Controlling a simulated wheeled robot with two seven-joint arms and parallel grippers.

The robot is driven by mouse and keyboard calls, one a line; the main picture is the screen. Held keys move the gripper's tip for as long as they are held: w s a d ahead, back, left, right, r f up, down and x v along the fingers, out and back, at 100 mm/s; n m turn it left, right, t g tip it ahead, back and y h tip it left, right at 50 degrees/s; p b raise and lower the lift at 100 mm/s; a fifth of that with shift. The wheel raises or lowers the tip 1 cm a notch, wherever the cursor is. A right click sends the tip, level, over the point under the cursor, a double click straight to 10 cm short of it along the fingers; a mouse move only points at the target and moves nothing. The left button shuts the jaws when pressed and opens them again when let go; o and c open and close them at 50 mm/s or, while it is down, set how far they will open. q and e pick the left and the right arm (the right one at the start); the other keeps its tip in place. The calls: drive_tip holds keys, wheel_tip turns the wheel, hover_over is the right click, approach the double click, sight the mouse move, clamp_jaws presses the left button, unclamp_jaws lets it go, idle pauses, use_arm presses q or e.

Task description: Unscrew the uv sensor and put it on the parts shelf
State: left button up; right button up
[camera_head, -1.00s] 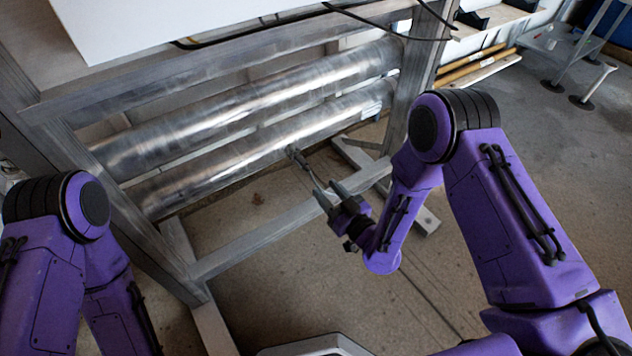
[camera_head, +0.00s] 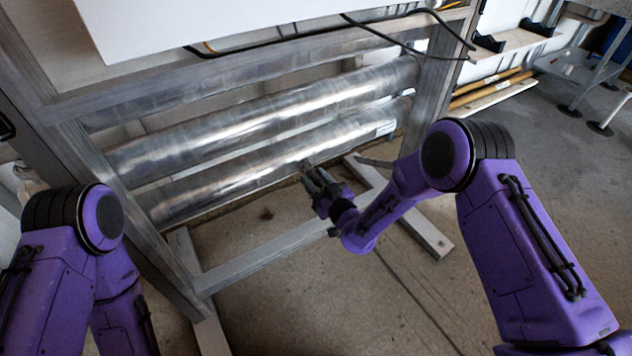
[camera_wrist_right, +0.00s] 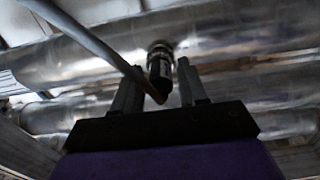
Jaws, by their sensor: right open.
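The uv sensor (camera_wrist_right: 160,66) is a small dark cylinder with a metallic collar, on the underside of a shiny steel tube (camera_wrist_right: 240,35). In the head view it is mostly hidden by my gripper at the lower tube (camera_head: 255,165). My right gripper (camera_head: 314,174) is open at that tube. In the right wrist view its two fingers (camera_wrist_right: 158,82) stand either side of the sensor's lower end, with gaps visible; I cannot tell how deep the sensor sits between them. A grey cable (camera_wrist_right: 95,45) crosses to the sensor's end. My left gripper is out of view.
A metal frame (camera_head: 265,257) surrounds the tubes, with a low beam and feet on the floor. Black cables (camera_head: 400,42) hang above. A pale shelf with dark holders (camera_head: 515,45) stands at upper right; I cannot tell if it is the parts shelf. Floor at right is open.

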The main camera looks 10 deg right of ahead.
clamp_jaws()
drive_tip(key=n, duration=0.3)
drive_tip(key=shift+a, duration=0.1)
drive_tip(key=shift+n+b, duration=0.3)
drive_tip(key=shift+n, duration=0.6)
drive_tip(key=n, duration=0.2)
drive_tip(key=shift+f+n+b, duration=0.15)
drive_tip(key=shift+n+b, duration=0.15)
drive_tip(key=n, duration=0.2)
drive_tip(key=shift+n+b, duration=0.3)
